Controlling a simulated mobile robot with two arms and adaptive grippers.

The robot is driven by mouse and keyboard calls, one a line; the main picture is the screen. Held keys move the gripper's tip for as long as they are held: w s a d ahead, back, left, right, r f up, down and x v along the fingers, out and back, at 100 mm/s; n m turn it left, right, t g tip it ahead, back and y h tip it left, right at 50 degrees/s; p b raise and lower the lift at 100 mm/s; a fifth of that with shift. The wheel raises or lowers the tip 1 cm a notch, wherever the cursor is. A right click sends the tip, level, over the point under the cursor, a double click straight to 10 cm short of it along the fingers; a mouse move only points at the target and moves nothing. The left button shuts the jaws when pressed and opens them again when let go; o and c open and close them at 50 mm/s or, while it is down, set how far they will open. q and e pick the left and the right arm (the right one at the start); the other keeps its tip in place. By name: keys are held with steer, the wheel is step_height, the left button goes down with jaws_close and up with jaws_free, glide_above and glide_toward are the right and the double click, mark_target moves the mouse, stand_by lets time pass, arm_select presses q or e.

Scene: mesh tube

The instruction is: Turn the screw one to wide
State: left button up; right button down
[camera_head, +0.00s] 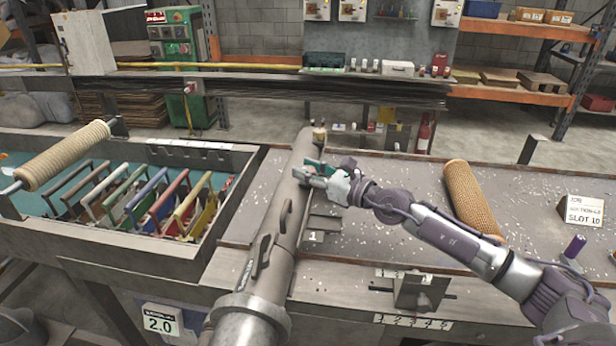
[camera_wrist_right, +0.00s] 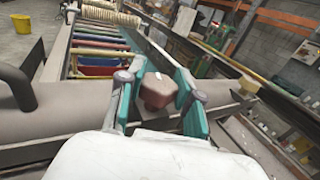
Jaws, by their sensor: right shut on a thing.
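A long grey tube (camera_head: 290,205) runs from the front edge to the back of the bench in the head view. It lies across the right wrist view (camera_wrist_right: 60,115). My right gripper (camera_head: 308,173) is at the tube's upper part. In the right wrist view its teal finger pads stand on both sides of a reddish-brown knob (camera_wrist_right: 158,90) on the tube, and they are shut on it. I take this knob to be screw one; its markings do not show. A plate numbered 1 (camera_head: 314,237) is beside the tube. My left gripper is not in view.
A rack of coloured frames (camera_head: 150,205) and a rope-wound roller (camera_head: 65,155) are at left. A tan mesh roll (camera_head: 472,200) lies on the bench at right, near a SLOT 10 card (camera_head: 584,211). A numbered strip (camera_head: 412,322) and metal slide (camera_head: 420,290) are at the front edge.

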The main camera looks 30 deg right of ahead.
steer(key=shift+d+r, duration=0.1)
steer(key=shift+r, duration=0.05)
steer(key=c, duration=0.9)
jaws_free()
steer(key=shift+c, duration=0.2)
steer(key=shift+o, duration=1)
steer(key=shift+s+f, duration=0.1)
steer(key=shift+f, duration=0.1)
steer(key=shift+s+d, duration=0.15)
steer(key=shift+s, duration=0.15)
steer(key=v, duration=1.1)
